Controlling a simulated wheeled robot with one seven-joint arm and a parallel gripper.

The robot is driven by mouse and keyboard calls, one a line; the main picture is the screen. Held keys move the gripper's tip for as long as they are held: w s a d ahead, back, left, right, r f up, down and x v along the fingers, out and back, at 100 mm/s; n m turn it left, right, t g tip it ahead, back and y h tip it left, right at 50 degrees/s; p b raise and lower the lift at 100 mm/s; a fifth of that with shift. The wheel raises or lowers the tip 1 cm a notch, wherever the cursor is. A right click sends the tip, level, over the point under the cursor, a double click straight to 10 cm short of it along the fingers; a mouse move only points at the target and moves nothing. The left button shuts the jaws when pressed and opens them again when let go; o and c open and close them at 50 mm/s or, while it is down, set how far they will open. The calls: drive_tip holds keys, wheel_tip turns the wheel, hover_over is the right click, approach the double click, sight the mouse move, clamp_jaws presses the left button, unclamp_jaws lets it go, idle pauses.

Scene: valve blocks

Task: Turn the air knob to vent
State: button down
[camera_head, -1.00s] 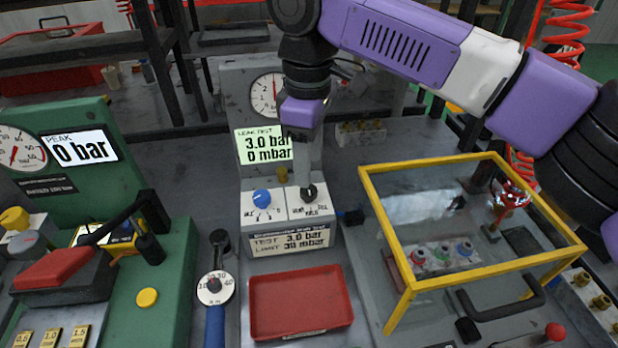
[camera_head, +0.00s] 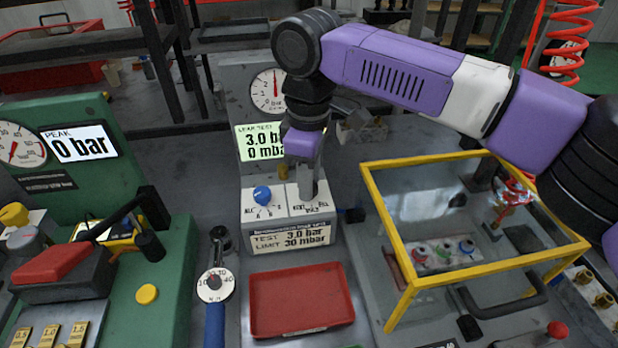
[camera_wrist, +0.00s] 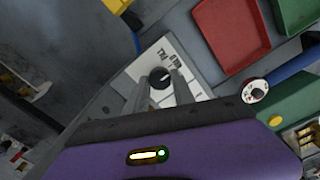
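The black air knob (camera_wrist: 159,77) sits on the white right-hand plate (camera_head: 299,207) of the leak test box, with vent, hold and fill lettering. In the wrist view a pale mark on the knob points to the upper right. My gripper (camera_head: 307,194) comes down over this plate and hides the knob in the head view. In the wrist view my gripper (camera_wrist: 160,84) has its two fingers apart, one on each side of the knob. I cannot tell whether they touch it. The leak test display (camera_head: 258,143) shows 3.0 bar and 0 mbar, partly covered by my wrist.
A blue knob (camera_head: 262,194) stands close left of my gripper. A round gauge (camera_head: 268,91) is behind. A red tray (camera_head: 301,300) lies in front. A yellow-framed clear guard (camera_head: 408,245) stands to the right. A torque wrench (camera_head: 215,287) lies to the left.

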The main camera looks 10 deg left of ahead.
drive_tip(key=shift+r+p, duration=0.1)
drive_tip(key=shift+p, duration=0.4)
drive_tip(key=shift+r+m+p, duration=0.15)
drive_tip(key=shift+m+p, duration=0.45)
drive_tip(key=shift+p, duration=0.35)
drive_tip(key=m+p, duration=0.2)
drive_tip(key=p, duration=0.2)
drive_tip(key=shift+s, duration=0.1)
drive_tip(key=m+p, duration=0.4)
drive_tip(key=p, duration=0.1)
drive_tip(key=shift+m+p, duration=0.3)
drive_tip(key=shift+p, duration=0.1)
drive_tip(key=shift+f+m+p, duration=0.2)
drive_tip(key=shift+m+p, duration=0.3)
drive_tip(key=shift+p, duration=0.05)
drive_tip(key=shift+f, duration=0.1)
drive_tip(key=c, duration=1.1)
unclamp_jaws()
drive_tip(key=shift+o, duration=0.2)
